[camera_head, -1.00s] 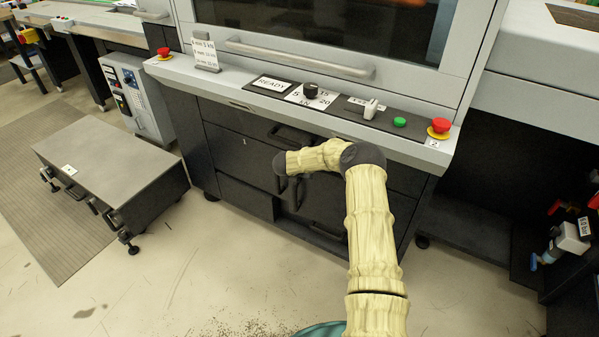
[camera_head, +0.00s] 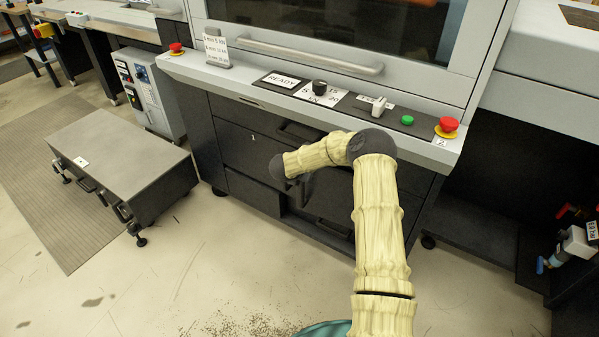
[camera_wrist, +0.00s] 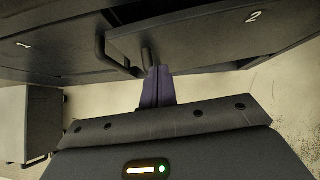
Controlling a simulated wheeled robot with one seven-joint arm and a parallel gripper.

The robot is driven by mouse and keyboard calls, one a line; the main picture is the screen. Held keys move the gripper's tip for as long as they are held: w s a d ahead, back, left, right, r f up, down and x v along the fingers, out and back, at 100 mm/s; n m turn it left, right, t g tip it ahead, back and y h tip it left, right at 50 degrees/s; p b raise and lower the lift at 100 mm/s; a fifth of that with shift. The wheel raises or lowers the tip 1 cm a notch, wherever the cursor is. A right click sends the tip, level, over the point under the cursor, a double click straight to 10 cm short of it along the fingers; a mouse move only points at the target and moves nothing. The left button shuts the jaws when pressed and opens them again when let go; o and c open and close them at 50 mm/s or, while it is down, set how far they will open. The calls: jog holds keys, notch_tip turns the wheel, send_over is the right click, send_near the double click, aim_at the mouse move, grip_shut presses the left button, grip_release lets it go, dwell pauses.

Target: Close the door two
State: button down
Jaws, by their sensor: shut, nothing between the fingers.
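Door two is a dark panel marked "2" (camera_wrist: 215,35) in the wrist view. Its left edge stands out at an angle from the neighbouring panel marked "1" (camera_wrist: 50,50), so it looks partly open. My gripper (camera_wrist: 156,72) is shut and empty, with its dark fingertips close to the small handle at the door's left edge; contact cannot be told. In the head view my gripper (camera_head: 300,190) hangs low in front of the dark cabinet (camera_head: 235,145). My arm hides much of door two there.
A control panel with a READY label (camera_head: 283,81), a knob and a red emergency button (camera_head: 447,126) sits above the cabinet. Pipes and valves (camera_head: 575,243) are at the right.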

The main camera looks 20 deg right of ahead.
jog(key=s+a+r+n+t+y, duration=0.2)
jog(key=s+a+r+n+y, duration=0.15)
jog(key=a+r+n, duration=0.6)
jog(key=s+a+r+n+t+y, duration=0.15)
jog(key=s+a+r+n, duration=0.4)
jog(key=n, duration=0.75)
jog(key=s+d+r+n+g, duration=0.1)
jog(key=s+n+g, duration=0.1)
jog(key=s+n, duration=0.5)
jog(key=s+d+r+n+g, duration=0.1)
jog(key=s+n+g, duration=0.2)
jog(key=s+n, duration=0.5)
jog(key=s+d+r+n+g+y, duration=0.1)
jog(key=s+d+n+g, duration=0.1)
jog(key=s+n, duration=0.5)
jog(key=s, duration=0.6)
jog(key=shift+s, duration=0.25)
